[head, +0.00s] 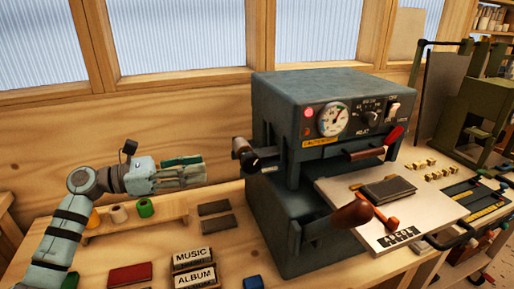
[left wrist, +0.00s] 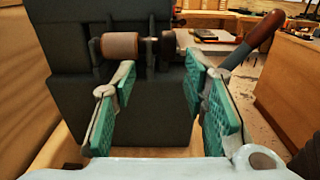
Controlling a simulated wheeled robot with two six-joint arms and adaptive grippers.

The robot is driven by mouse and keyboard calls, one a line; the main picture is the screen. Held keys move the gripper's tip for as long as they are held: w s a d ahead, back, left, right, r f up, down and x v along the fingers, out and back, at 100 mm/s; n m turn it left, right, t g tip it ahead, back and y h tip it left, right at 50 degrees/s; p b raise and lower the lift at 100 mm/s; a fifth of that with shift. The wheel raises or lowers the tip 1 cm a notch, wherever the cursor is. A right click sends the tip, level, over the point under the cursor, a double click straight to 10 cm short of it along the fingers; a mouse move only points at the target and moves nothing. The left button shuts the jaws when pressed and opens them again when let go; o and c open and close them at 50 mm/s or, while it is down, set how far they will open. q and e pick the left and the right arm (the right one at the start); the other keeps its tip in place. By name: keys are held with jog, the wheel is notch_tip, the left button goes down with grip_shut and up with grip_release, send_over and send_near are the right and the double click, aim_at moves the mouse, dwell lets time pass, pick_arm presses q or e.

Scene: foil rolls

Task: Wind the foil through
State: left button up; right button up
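The grey-blue foil press (head: 305,95) stands on the bench, with a gauge, a red lamp and dark levers on its front. On its left side a shaft with a dark knob (head: 242,148) sticks out. In the left wrist view a brownish foil roll (left wrist: 120,46) sits on this shaft, beside a dark knob (left wrist: 168,42). My left gripper (head: 203,170) is left of the press, pointing at its side. In the left wrist view its green-padded fingers (left wrist: 160,95) are wide apart, with nothing between them; the roll is ahead and above. My right gripper is not in view.
A wooden rack (head: 130,222) with coloured rolls, a red block (head: 130,275), and MUSIC (head: 193,257) and ALBUM (head: 195,277) blocks lie on the bench. A wooden-handled lever (head: 350,213) and a pale plate (head: 330,190) jut from the press front.

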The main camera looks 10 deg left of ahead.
aim_at(244, 158)
pick_arm(q)
jog(key=p+x, duration=0.1)
jog(key=x, duration=0.7)
jog(key=s+p+x, duration=0.1)
jog(key=x, duration=0.3)
jog(key=shift+w+d+r+p, duration=0.2)
jog(key=shift+d+r+p, duration=0.15)
jog(key=shift+d, duration=0.15)
jog(key=shift+w+d, duration=0.2)
jog(key=shift+d, duration=0.3)
jog(key=shift+s, duration=0.1)
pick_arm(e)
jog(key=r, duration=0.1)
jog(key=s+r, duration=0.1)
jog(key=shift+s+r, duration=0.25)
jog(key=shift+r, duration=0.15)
pick_arm(q)
grip_shut()
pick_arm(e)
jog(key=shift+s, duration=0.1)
